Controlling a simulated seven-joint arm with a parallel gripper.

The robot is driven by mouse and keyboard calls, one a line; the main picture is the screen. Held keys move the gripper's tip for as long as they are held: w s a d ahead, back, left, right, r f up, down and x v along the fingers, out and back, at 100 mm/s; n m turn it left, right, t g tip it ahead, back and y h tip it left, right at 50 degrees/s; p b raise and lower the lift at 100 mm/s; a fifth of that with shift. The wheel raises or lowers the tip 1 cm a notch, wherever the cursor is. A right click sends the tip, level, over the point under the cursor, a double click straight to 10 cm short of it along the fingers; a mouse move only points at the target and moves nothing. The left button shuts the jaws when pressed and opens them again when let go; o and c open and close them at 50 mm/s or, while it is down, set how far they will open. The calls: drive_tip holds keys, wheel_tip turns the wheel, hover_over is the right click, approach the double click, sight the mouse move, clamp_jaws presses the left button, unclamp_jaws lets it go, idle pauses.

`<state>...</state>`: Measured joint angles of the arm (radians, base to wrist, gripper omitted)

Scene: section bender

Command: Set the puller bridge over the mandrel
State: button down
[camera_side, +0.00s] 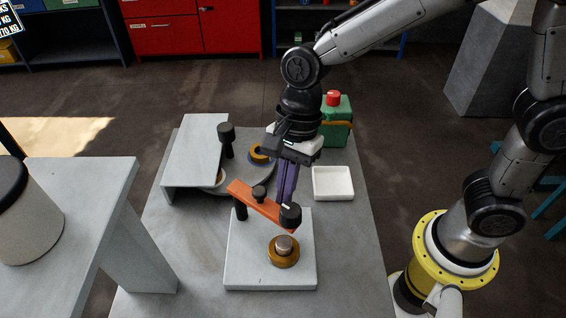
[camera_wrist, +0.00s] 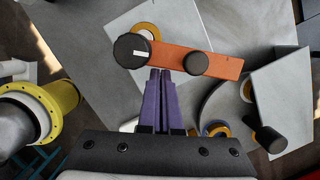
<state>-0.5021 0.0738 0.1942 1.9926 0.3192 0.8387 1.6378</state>
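The puller bridge (camera_side: 266,208) is an orange bar with black knobs and a black leg under its left end in the side view. My gripper (camera_side: 286,200) has purple fingers, close together at the bar's edge between the two knobs, apparently pinching it; the contact is partly hidden. In the wrist view the bridge (camera_wrist: 172,56) lies across the fingertips (camera_wrist: 163,74). The mandrel (camera_side: 284,246) is a short grey post in a brass ring on a pale plate (camera_side: 243,270). The bridge's large-knob end is just behind it; in the wrist view that knob partly covers the brass ring (camera_wrist: 149,28).
A grey raised cover (camera_side: 193,150) stands at the back left with a black handle (camera_side: 226,135). The table's front left is clear.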

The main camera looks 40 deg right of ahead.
drive_tip(key=shift+s+a, duration=0.2)
drive_tip(key=shift+a, duration=0.35)
idle(0.4)
drive_tip(key=d+r, duration=0.6)
drive_tip(key=r, duration=0.3)
drive_tip(key=shift+d+r, duration=0.25)
drive_tip(key=shift+r, duration=0.1)
